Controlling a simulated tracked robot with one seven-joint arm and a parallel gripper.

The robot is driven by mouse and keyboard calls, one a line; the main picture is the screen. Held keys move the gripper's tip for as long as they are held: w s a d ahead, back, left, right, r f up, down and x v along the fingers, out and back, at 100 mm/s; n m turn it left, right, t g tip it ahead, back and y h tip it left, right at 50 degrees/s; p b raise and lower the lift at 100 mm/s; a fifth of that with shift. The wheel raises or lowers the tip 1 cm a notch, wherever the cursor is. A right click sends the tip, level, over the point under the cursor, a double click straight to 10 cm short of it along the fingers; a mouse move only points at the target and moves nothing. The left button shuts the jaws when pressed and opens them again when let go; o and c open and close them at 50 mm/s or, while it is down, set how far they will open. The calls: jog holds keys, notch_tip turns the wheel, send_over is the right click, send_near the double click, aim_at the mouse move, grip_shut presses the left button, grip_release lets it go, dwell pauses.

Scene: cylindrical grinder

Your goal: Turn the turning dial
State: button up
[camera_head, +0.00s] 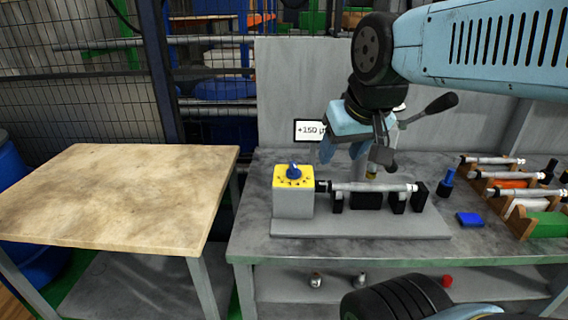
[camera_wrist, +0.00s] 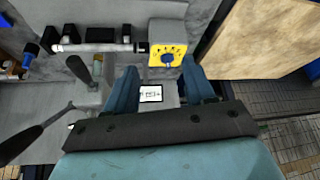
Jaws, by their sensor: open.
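The turning dial (camera_head: 293,170) is a blue knob on the yellow top of a grey box (camera_head: 294,203) at the left end of the grinder. In the wrist view, the dial (camera_wrist: 168,60) shows on its yellow plate, just beyond the fingertips and a little right of centre. My gripper (camera_head: 342,152) hangs above and to the right of the dial, behind the shaft in the head view. In the wrist view, my gripper (camera_wrist: 158,78) has its two blue fingers spread apart with nothing between them. It is not touching the dial.
A shaft (camera_head: 372,187) lies on black supports beside the box. A lever with a dark knob (camera_head: 441,104) and a small display (camera_head: 309,130) stand behind. Wooden racks with shafts (camera_head: 500,185) are at right. A bare wooden table (camera_head: 120,200) is at left.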

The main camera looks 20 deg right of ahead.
jog(key=shift+o, duration=0.7)
jog(key=shift+w+r, duration=0.15)
jog(key=shift+w, duration=0.25)
jog(key=shift+o, duration=1.2)
jog(key=w+m+g, duration=0.3)
jog(key=w+m, duration=0.6)
jog(key=w, duration=0.4)
jog(key=shift+w, duration=0.3)
jog(key=m+g, duration=0.3)
jog(key=m, duration=0.6)
send_over(292, 164)
notch_tip(292, 164, down, 6)
notch_tip(292, 164, down, 14)
jog(key=shift+w+f, duration=0.1)
jog(key=shift+f, duration=0.1)
